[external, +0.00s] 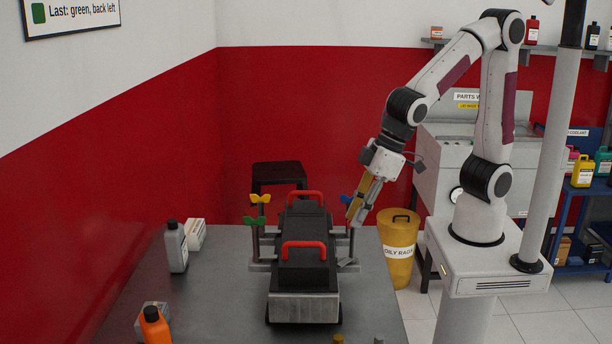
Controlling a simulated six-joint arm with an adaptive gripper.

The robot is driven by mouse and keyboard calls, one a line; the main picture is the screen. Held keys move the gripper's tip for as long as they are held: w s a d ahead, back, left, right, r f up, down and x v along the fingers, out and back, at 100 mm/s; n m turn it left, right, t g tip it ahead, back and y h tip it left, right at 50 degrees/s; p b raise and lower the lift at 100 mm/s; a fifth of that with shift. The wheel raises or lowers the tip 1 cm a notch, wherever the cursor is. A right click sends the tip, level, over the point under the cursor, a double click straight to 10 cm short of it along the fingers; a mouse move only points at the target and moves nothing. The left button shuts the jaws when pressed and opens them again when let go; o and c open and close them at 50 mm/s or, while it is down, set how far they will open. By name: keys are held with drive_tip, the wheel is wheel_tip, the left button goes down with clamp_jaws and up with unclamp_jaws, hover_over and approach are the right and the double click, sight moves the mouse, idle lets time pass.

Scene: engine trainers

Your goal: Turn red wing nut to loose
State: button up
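The engine trainer (305,305) stands on the grey bench, a dark block with two red handles on top and posts at its sides. A yellow wing nut (260,199) and a green wing nut (254,220) top the left posts. My gripper (354,216) points down at the top of the near right post. Whether it touches anything, or is open or shut, is unclear.
A grey bottle (177,248) and a white box (195,234) stand left on the bench (225,300). An orange bottle (154,327) is at the front left. A black stool (279,174) and a yellow rag bin (398,240) are behind. A wall sign (75,12) reads "Last: green, back left".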

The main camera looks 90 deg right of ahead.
drive_tip(key=shift+m+h, duration=0.4)
drive_tip(key=shift+m, duration=0.6)
drive_tip(key=v, duration=0.7)
drive_tip(key=s+d+r+t, duration=0.1)
drive_tip(key=s+d, duration=1.1)
drive_tip(key=d, duration=0.4)
drive_tip(key=shift+r, duration=0.25)
idle(0.6)
